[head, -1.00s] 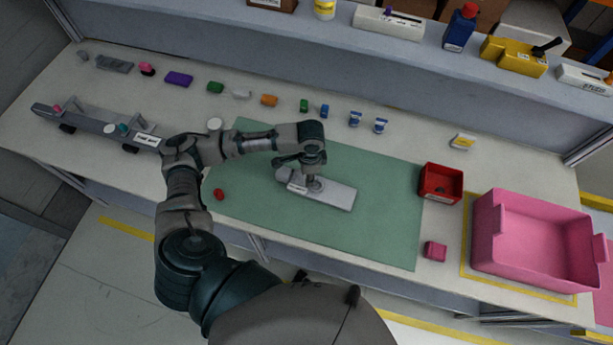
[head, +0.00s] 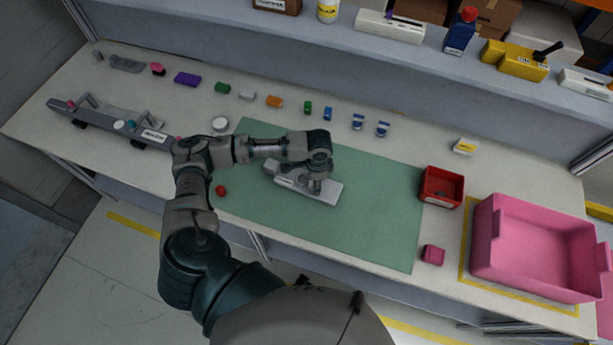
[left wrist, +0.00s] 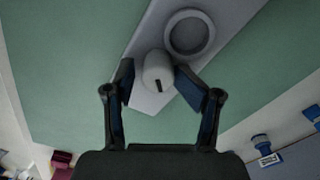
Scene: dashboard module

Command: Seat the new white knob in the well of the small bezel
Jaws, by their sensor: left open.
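The small bezel (head: 288,180) is a light grey plate lying on the green mat, under my left gripper (head: 316,188). In the left wrist view the bezel (left wrist: 151,98) shows a round, raised-rim well (left wrist: 189,34). The white knob (left wrist: 158,70), with a dark mark on its face, is beside the well, overlapping its rim in the picture. My left gripper (left wrist: 158,82) is open, with one fingertip on each side of the knob. I cannot tell whether the knob touches the plate. In the head view the gripper hides the knob. My right gripper is out of view.
The green mat (head: 375,215) is mostly clear. A red bin (head: 428,190) and a pink tub (head: 535,275) stand to the right. A red piece (head: 221,190) lies at the left. Small coloured parts line the back, and a long grey module (head: 95,118) stands far left.

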